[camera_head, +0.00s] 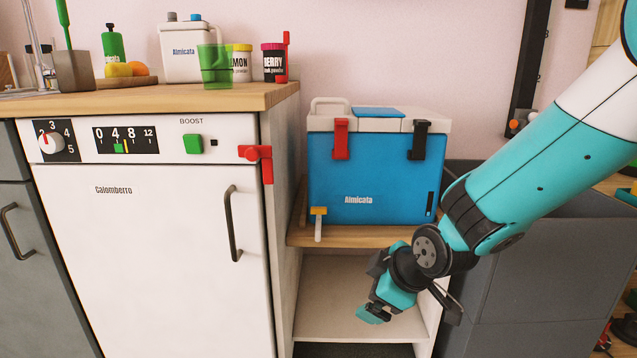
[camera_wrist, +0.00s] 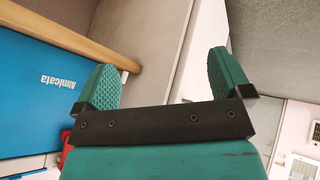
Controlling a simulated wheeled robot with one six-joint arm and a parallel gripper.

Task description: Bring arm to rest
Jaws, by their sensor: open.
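My gripper (camera_head: 374,314) hangs at the end of my teal and white arm, in front of the lower shelf at the centre right of the head view. In the wrist view my gripper (camera_wrist: 162,88) shows its two green ribbed fingers spread wide apart with nothing between them. The arm reaches in from the upper right and bends down at the wrist. The gripper is below and in front of the blue cool box (camera_head: 370,178), apart from it as far as I can tell.
A white dishwasher (camera_head: 150,240) with a red latch (camera_head: 260,154) stands at the left under a wooden counter (camera_head: 150,100). The counter holds a green cup (camera_head: 215,66), jars and a white container. A grey bin (camera_head: 540,270) stands at the right behind my arm. The lower shelf (camera_head: 345,290) looks empty.

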